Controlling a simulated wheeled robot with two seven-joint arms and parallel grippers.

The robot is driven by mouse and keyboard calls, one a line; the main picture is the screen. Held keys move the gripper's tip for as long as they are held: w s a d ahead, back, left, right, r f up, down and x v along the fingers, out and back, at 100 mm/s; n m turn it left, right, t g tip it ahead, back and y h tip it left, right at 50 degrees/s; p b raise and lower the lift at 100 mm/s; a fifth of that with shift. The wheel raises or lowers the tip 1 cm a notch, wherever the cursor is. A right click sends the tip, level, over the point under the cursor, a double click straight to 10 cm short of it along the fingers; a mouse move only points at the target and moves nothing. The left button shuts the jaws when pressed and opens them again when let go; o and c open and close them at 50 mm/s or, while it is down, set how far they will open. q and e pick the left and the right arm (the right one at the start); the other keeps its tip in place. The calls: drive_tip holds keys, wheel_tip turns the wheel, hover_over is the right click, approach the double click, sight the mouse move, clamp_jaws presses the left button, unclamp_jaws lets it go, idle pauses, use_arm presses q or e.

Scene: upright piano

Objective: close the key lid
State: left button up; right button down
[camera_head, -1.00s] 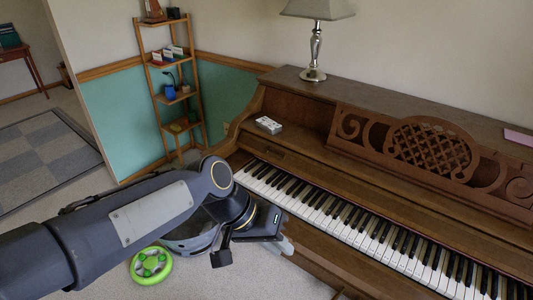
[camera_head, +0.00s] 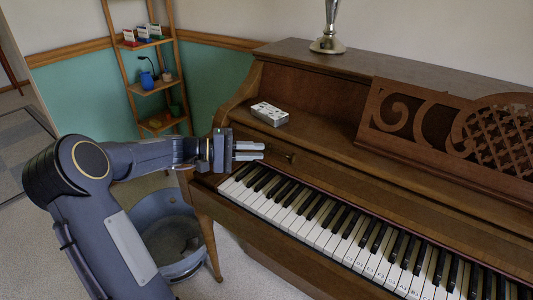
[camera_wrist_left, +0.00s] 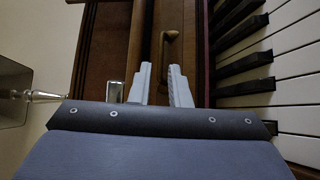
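The key lid (camera_head: 330,176) is the brown wooden strip above the keys. It is open, and the white and black keys (camera_head: 318,230) are bare. A small handle (camera_head: 289,157) sits near the lid's left end; it also shows in the left wrist view (camera_wrist_left: 171,45). My left gripper (camera_head: 263,151) is at the left end of the keyboard, pointing right, with its fingertips just left of the handle. Its fingers (camera_wrist_left: 160,67) are a little apart with nothing between them. I cannot tell whether they touch the wood. My right gripper is in no view.
A small white-and-grey box (camera_head: 270,114) lies on the piano ledge just above my left gripper. A lamp base (camera_head: 328,42) stands on the piano top. The carved music stand (camera_head: 415,115) rises to the right. A shelf ladder (camera_head: 155,85) stands behind at left.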

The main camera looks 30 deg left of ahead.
use_arm(q)
drive_tip(key=shift+x, duration=1.95)
clamp_jaws()
drive_tip(key=shift+b, duration=0.3)
